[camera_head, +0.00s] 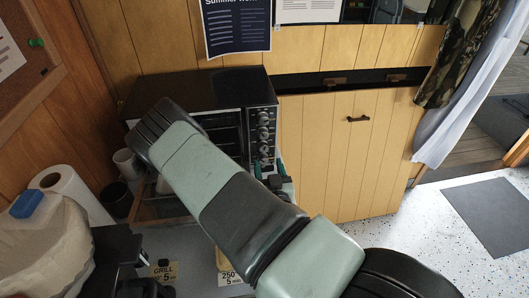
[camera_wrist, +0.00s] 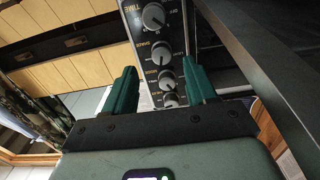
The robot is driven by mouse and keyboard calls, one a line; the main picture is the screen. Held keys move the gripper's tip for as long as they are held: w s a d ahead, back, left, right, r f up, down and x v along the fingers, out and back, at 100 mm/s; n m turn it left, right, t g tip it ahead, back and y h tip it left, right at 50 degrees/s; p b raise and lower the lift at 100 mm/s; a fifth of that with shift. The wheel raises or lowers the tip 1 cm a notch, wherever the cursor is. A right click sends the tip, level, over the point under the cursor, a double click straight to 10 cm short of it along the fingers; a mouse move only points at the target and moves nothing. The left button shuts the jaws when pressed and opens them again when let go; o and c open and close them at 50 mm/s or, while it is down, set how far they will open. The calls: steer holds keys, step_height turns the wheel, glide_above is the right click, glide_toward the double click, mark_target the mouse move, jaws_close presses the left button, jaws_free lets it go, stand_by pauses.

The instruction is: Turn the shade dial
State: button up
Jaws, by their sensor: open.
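A black toaster oven (camera_head: 200,90) has a front panel with a column of round dials (camera_head: 263,133) at its right side.
Wooden cabinet doors (camera_head: 325,150) stand right of the oven. A paper towel roll (camera_head: 70,190), a white mug (camera_head: 127,163), a dark cup (camera_head: 117,200) and a lined bin (camera_head: 40,245) are at the left.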

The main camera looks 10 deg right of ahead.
steer(key=w, duration=0.6)
steer(key=shift+w+r, duration=0.15)
steer(key=shift+c, duration=0.3)
jaws_close()
steer(key=shift+n, duration=1.6)
steer(key=shift+o, duration=0.3)
jaws_free()
glide_toward(264, 150)
steer(key=shift+s, duration=0.85)
